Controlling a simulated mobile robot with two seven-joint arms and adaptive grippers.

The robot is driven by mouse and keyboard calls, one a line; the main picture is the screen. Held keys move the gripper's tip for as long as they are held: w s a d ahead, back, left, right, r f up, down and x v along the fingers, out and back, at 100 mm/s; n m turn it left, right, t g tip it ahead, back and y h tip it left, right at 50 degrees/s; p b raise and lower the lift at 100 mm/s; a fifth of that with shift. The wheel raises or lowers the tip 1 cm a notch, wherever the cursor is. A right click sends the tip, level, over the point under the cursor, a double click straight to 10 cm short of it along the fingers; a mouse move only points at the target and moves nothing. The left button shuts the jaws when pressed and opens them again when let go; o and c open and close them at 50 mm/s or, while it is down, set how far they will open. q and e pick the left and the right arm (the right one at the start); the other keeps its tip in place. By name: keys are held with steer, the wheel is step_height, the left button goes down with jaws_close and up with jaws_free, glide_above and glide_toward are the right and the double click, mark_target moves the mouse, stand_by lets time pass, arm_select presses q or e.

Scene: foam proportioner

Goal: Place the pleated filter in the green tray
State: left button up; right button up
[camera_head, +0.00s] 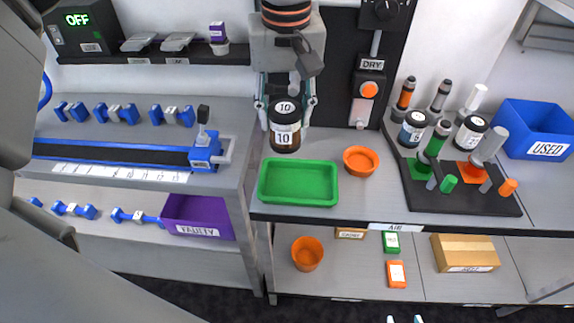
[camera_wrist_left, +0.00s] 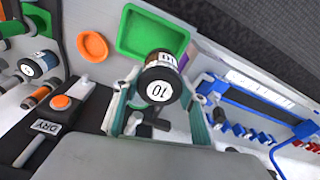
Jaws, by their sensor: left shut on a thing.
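My left gripper (camera_head: 286,104) is shut on a dark brown jar (camera_head: 285,141) with a black cap and white labels reading 10. The jar is upright, just behind the green tray (camera_head: 264,182) in the head view. In the left wrist view the gripper's fingers (camera_wrist_left: 160,97) are on both sides of the jar (camera_wrist_left: 160,83), and the green tray (camera_wrist_left: 124,35) lies beyond it. The tray looks empty. I cannot make out a pleated filter in either view. Only the tips of my right gripper (camera_head: 404,319) show at the bottom edge, apart and empty.
An orange bowl (camera_head: 361,161) sits right of the tray. A blue-railed fixture (camera_head: 110,153) is at left, above a purple FAULTY bin (camera_head: 200,215).

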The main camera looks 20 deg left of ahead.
mark_target(285, 144)
arm_select(q)
step_height(285, 144, down, 8)
steer(key=shift+r+b, duration=0.25)
steer(key=shift+b, duration=0.05)
step_height(285, 144, down, 5)
steer(key=shift+f, duration=0.2)
steer(key=shift+r, duration=0.1)
arm_select(e)
steer(key=shift+w+d, duration=0.15)
steer(key=shift+w, duration=0.2)
steer(key=shift+f, duration=0.1)
arm_select(q)
steer(key=shift+f, duration=0.2)
steer(key=o, duration=1.2)
steer(key=shift+c, duration=0.2)
